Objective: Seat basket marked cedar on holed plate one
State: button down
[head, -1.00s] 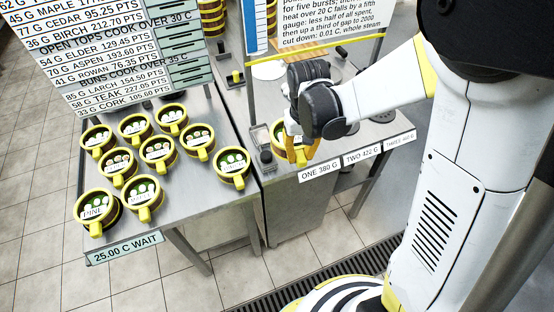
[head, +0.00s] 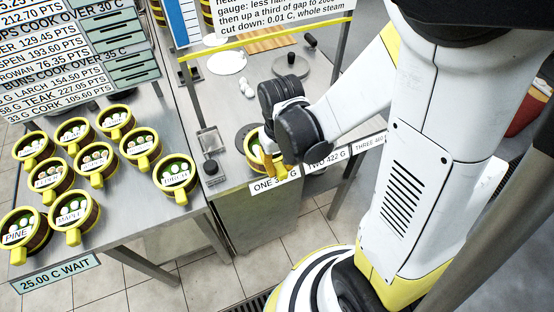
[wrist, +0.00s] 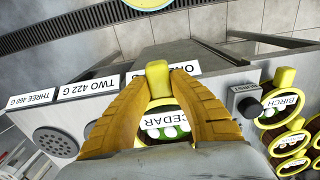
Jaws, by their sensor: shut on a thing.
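The cedar basket (wrist: 166,131), with a yellow rim, a CEDAR tag and white and green contents, sits between the fingers of my gripper (wrist: 158,82) in the wrist view. The fingers are shut on its yellow handle. In the head view the basket (head: 253,152) is partly hidden by my gripper (head: 279,166), at the counter's front edge above the ONE label (head: 268,186). A dark round plate (head: 243,134) shows just behind the basket, probably holed plate one. Its holes are hidden or too small to see. I cannot tell whether the basket touches it.
Several other yellow-rimmed baskets (head: 95,160) stand on the left table. A knob box (head: 211,168) is close left of the basket. A holed plate (wrist: 55,142) lies to the side in the wrist view. A yellow-edged sign frame (head: 265,40) rises behind.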

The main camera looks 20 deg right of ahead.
jog(key=shift+w+f, duration=0.1)
jog(key=w+b, duration=0.1)
jog(key=w, duration=0.2)
jog(key=w+f+b, duration=0.1)
jog(key=w, duration=0.2)
jog(key=w+f+b, duration=0.1)
jog(key=w, duration=0.3)
jog(key=shift+s+f+b, duration=0.1)
jog(key=shift+f+b, duration=0.05)
jog(key=shift+b, duration=0.15)
jog(key=shift+f+b, duration=0.45)
jog(key=shift+f, duration=0.1)
jog(key=c, duration=1.2)
grip_release()
jog(key=shift+r, duration=0.1)
jog(key=shift+r, duration=0.15)
notch_tip(320, 180, up, 12)
jog(key=shift+f, duration=0.15)
